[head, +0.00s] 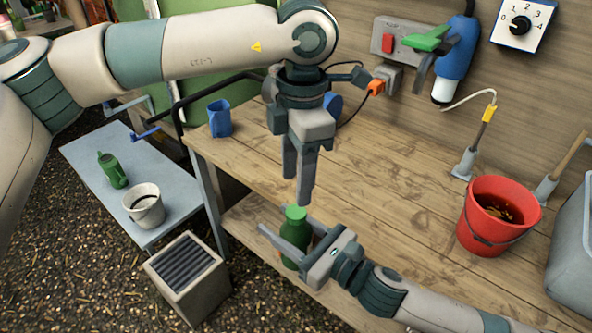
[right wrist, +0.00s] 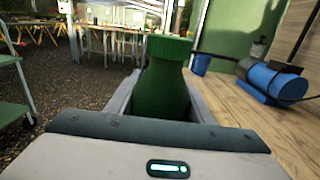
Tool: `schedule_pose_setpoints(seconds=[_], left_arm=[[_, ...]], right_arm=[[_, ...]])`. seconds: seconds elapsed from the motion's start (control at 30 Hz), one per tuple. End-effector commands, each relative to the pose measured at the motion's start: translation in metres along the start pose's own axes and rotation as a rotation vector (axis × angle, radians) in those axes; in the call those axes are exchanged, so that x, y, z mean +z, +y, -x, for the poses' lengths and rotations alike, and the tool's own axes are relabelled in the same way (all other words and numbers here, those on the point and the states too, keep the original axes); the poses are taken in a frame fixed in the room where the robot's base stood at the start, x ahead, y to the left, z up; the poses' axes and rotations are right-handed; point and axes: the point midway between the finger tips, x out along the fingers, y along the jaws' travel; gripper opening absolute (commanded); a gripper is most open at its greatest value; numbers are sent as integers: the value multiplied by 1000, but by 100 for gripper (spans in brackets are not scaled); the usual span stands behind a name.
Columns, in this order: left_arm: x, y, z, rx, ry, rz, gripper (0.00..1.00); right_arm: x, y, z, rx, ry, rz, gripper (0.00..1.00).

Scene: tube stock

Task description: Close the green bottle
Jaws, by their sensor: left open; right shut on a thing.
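The green bottle (head: 294,243) is upright in my right gripper (head: 289,236), whose fingers are shut on its sides near the bench's front edge. A lighter green cap (head: 296,213) sits on top of its neck. In the right wrist view the bottle (right wrist: 160,95) stands between the fingers with the ribbed cap (right wrist: 170,46) on it; I cannot tell how tight the cap is. My left gripper (head: 298,186) is open and empty, pointing down just above the cap, apparently apart from it.
The wooden bench (head: 400,180) is mostly clear in the middle. A red bucket (head: 480,235) stands at right, with a grey bin (head: 575,240) beyond it. A blue cup (head: 219,118) is at the back left.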

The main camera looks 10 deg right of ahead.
Motion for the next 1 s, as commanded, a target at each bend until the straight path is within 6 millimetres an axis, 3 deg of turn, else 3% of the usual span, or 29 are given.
schedule_pose_setpoints(seconds=[0.6,0.8,1.0], left_arm=[[-1,0,7,-18,-27,957,45],[-2,0,9,-27,-32,1184,45],[-2,0,9,-32,-33,1286,45]], right_arm=[[1,0,0,0,-1,0,0],[1,0,0,0,-1,0,0],[1,0,0,0,-1,0,0]])
